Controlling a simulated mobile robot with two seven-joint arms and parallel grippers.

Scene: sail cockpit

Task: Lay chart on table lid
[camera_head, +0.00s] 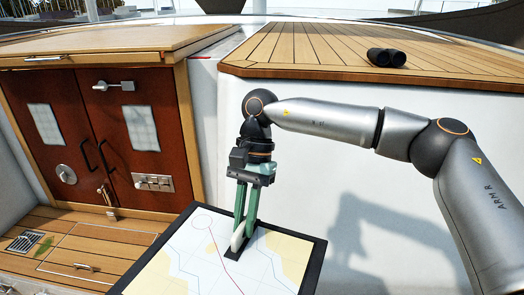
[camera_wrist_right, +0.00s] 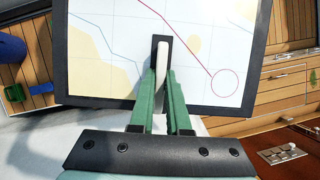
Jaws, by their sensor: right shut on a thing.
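The chart (camera_head: 190,262) is a flat board with a dark border, pale sea and sand-coloured patches and a red line. It is at the bottom of the head view and fills the top middle of the right wrist view (camera_wrist_right: 110,50). My right gripper (camera_head: 241,236) comes down from above and is shut on the white handle (camera_head: 238,240) standing up from a dark plate near the chart's edge. In the wrist view, the green fingers (camera_wrist_right: 162,92) flank this handle. I cannot pick out the table lid for certain. My left gripper is not in view.
A dark red double door (camera_head: 110,140) with latches stands at left, above a wooden cockpit floor (camera_head: 100,240) with a grate (camera_head: 24,241). Binoculars (camera_head: 386,57) lie on the planked deck at upper right. Blue and green items (camera_wrist_right: 14,92) show at the wrist view's left.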

